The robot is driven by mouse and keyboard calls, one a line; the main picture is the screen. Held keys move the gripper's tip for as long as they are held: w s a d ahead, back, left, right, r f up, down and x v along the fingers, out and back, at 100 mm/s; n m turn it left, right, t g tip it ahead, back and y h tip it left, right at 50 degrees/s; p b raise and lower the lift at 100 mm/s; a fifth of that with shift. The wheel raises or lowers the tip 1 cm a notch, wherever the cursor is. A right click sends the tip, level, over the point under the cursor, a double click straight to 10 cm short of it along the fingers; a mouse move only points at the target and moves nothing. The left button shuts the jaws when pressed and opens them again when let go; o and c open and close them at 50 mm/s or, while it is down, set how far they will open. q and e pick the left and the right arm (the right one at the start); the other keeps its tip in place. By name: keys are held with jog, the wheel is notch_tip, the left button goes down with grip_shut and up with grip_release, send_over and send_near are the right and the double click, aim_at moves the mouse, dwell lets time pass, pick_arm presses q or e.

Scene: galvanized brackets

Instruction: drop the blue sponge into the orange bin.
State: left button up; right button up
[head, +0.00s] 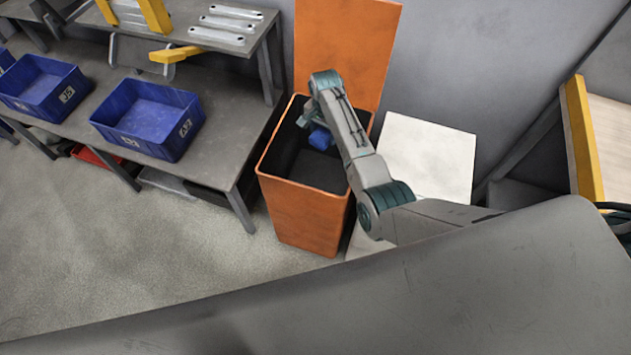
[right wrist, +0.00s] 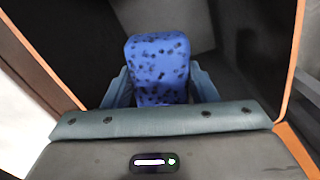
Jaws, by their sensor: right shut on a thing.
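The orange bin (head: 303,213) stands on the floor with its orange lid (head: 345,40) raised at the back. Its dark inside is open, and its rim also shows in the right wrist view (right wrist: 290,75). My right gripper (head: 315,130) is over the bin's opening. It is shut on the blue sponge (head: 321,139), which has dark spots and fills the space between the fingers in the right wrist view (right wrist: 158,68). How far the sponge is above or below the rim I cannot tell. My left gripper is not in view.
A grey bench (head: 215,150) with blue crates (head: 150,118) stands left of the bin. A white panel (head: 427,155) is to its right, partly behind my arm. A yellow-edged shelf (head: 585,140) is at the far right. The floor at the front left is clear.

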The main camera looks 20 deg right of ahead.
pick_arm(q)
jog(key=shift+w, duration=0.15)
pick_arm(e)
jog(key=shift+f, duration=0.1)
jog(key=o, duration=1)
notch_tip(320, 180, up, 10)
jog(key=shift+f, duration=0.2)
jog(key=shift+r, duration=0.35)
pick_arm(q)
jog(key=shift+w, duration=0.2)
pick_arm(e)
jog(key=shift+r, duration=0.3)
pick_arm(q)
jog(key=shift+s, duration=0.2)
